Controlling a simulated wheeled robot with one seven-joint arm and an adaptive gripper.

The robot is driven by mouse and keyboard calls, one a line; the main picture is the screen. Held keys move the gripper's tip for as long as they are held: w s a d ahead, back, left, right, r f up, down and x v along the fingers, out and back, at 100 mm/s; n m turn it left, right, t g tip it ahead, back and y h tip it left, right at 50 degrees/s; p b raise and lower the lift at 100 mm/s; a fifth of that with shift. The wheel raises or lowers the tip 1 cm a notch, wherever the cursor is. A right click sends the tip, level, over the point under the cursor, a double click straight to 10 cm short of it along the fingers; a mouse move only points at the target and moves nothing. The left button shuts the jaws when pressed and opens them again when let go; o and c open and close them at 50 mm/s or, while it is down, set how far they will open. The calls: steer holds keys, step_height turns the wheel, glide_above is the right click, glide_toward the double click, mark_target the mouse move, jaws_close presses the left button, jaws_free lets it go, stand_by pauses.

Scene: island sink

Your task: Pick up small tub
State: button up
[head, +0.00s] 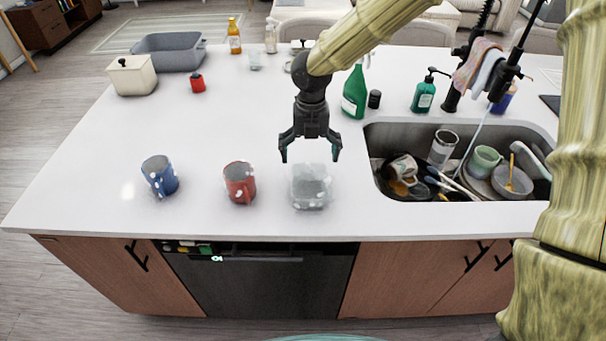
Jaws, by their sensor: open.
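A small clear tub (310,188) stands on the white countertop, left of the sink and near the front edge. It is see-through, so its rim and contents are hard to make out. My gripper (310,156) points down just above and slightly behind the tub in the picture, with its fingers spread and nothing between them. I cannot tell the exact height gap between the fingertips and the tub.
A red mug (239,183) stands close left of the tub, and a blue mug (160,176) farther left. The sink (375,150) with dishes lies to the right. A green bottle (354,93) and a dark small jar (374,99) stand behind. The left-middle counter is clear.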

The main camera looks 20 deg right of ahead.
steer(key=p, duration=0.2)
glide_above(309, 193)
step_height(309, 193, down, 6)
steer(key=shift+w+f, duration=0.15)
steer(key=shift+f, duration=0.1)
steer(key=shift+f+p, duration=0.3)
steer(key=shift+p, duration=0.1)
steer(key=shift+s+f+p, duration=0.3)
steer(key=shift+s+f, duration=0.2)
steer(key=shift+s, duration=0.1)
steer(key=shift+f, duration=0.35)
steer(key=shift+w+f, duration=0.45)
steer(key=shift+f, duration=0.1)
steer(key=shift+s+r, duration=0.25)
steer(key=shift+s, duration=0.05)
steer(key=c, duration=0.9)
